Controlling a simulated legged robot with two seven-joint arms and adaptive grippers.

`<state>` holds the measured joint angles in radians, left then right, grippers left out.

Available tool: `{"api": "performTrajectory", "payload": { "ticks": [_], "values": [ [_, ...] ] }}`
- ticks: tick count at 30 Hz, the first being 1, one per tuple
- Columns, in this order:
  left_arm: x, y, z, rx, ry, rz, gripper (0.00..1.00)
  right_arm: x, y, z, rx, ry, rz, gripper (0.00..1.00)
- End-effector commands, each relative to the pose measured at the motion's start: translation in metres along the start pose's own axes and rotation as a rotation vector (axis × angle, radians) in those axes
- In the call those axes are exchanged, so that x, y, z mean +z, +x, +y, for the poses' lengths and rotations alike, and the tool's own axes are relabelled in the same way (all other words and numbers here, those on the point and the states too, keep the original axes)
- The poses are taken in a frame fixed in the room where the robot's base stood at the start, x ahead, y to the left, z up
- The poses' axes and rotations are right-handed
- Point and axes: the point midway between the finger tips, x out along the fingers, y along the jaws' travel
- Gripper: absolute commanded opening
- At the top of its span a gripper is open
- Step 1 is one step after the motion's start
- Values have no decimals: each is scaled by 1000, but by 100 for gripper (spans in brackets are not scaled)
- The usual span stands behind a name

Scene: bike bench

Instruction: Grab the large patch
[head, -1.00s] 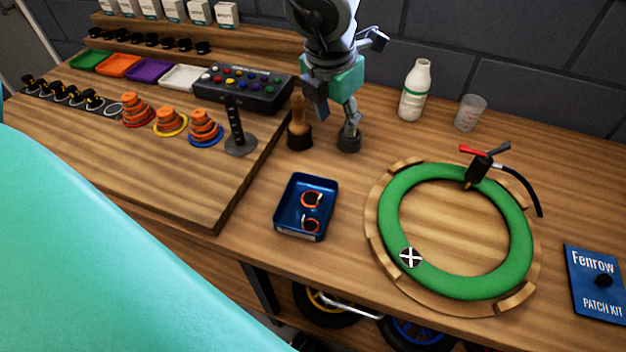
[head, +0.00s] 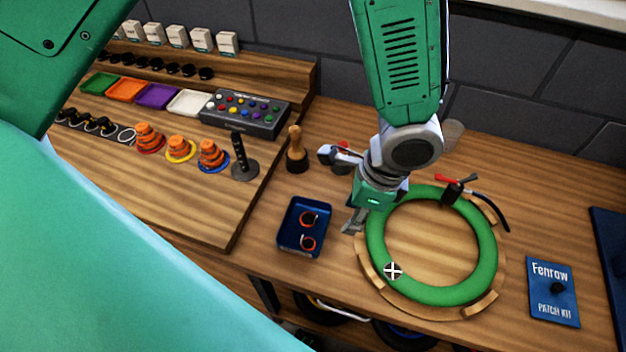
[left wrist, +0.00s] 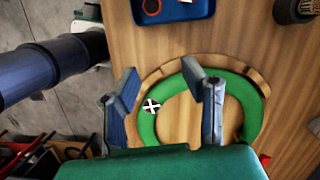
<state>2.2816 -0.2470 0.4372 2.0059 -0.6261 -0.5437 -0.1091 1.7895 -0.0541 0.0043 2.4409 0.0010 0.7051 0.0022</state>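A blue tray (head: 284,236) holds two small round orange-rimmed pieces, one farther (head: 309,219) and one nearer (head: 307,243). They look like patches, but I cannot tell which is larger. My left gripper (head: 352,226) is right of the tray, above the left side of the green ring, and holds nothing. In the left wrist view its fingers (left wrist: 160,85) are spread, with the green ring (left wrist: 147,128) below them. That view also shows the tray (left wrist: 190,10) at the top edge, with one orange-rimmed piece (left wrist: 152,6). My right gripper is not in view.
The green ring lies in a wooden cradle (head: 378,295), with a black X-marked disc (head: 393,271) on it. A black tool with a red lever (head: 455,190) stands at its back. A wooden-handled tool (head: 296,152) stands behind the tray. A blue patch kit (head: 552,300) lies right.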

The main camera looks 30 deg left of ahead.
Motion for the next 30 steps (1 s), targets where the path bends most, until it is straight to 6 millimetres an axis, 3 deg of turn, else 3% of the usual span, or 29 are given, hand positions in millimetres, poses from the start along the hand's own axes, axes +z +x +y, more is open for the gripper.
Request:
{"api": "performTrajectory", "payload": {
  "ticks": [3, 7, 18, 30],
  "values": [
    [15, -2, -13, -83, 219, -111, 38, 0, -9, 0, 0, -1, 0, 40],
    [20, 0, -21, -121, 318, -164, 38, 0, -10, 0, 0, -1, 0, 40],
    [27, 63, -30, -123, 327, -169, 38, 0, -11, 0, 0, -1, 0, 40],
    [33, 99, -39, -120, 325, -166, 38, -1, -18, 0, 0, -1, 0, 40]
  ]
}}
